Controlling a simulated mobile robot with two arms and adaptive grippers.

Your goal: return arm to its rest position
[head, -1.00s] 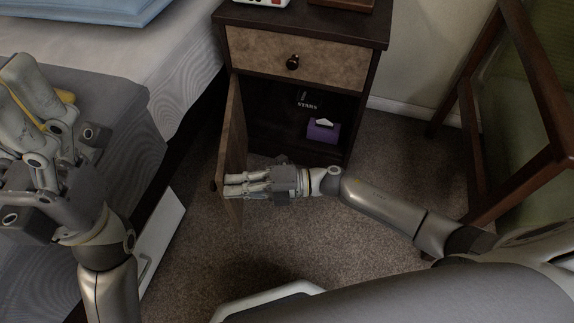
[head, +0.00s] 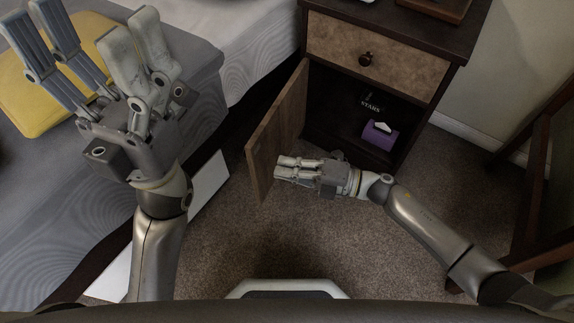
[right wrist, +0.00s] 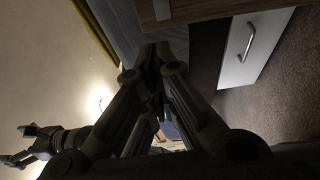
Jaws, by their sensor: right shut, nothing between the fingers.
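My right gripper (head: 277,170) is shut and empty. It is low in front of the nightstand (head: 462,30), and its fingertips overlap the open wooden door (head: 275,132) in the head view; I cannot tell whether they touch it. In the right wrist view its dark fingers (right wrist: 160,55) converge at the tips. My left gripper (head: 92,28) is raised over the bed at the left, its two finger pairs spread apart with nothing between them.
A purple tissue box (head: 380,134) and a dark item marked "STARS" are inside the nightstand. The drawer (head: 378,59) above is closed. A wooden chair frame (head: 545,150) stands at the right. A white drawer front (right wrist: 252,45) is under the bed. Carpet between is clear.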

